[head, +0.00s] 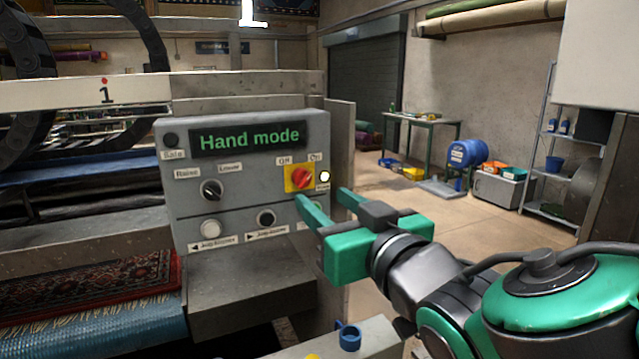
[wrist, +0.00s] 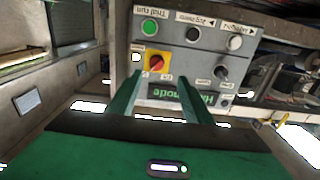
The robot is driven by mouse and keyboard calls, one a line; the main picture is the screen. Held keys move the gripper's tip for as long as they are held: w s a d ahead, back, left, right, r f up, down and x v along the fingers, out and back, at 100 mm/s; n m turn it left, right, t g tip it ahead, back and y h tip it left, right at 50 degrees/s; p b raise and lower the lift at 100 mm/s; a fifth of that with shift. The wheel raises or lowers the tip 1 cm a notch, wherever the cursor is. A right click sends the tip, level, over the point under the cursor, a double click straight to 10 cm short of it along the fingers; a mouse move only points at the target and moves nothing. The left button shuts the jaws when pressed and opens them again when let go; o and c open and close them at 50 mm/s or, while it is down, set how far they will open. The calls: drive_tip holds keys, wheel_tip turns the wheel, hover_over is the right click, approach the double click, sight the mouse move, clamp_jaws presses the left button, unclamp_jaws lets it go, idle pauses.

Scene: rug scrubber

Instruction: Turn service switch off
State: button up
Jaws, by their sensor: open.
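The service switch (head: 301,178) is a red rotary knob on a yellow plate at the right of the grey control panel (head: 185,150). Labels "Off" and "On" stand above it, and the knob sits tilted toward the upper right, on the "On" side. A lit white lamp (head: 325,176) is beside it. The switch also shows in the wrist view (wrist: 157,63), where the panel appears upside down. My gripper (head: 325,195) is open and empty, with its green fingers pointing at the panel just below and right of the switch. In the wrist view the fingertips (wrist: 160,80) appear apart on either side of it.
The panel also carries a "Hand mode" display (head: 250,138), a Raise/Lower knob (head: 211,190), and two jog buttons. A green button (wrist: 149,27) is near the switch. A grey ledge (head: 240,285) juts out below. Open floor lies to the right.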

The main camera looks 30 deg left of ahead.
sight(307, 182)
drive_tip(key=x, duration=0.9)
drive_tip(key=shift+w, duration=0.6)
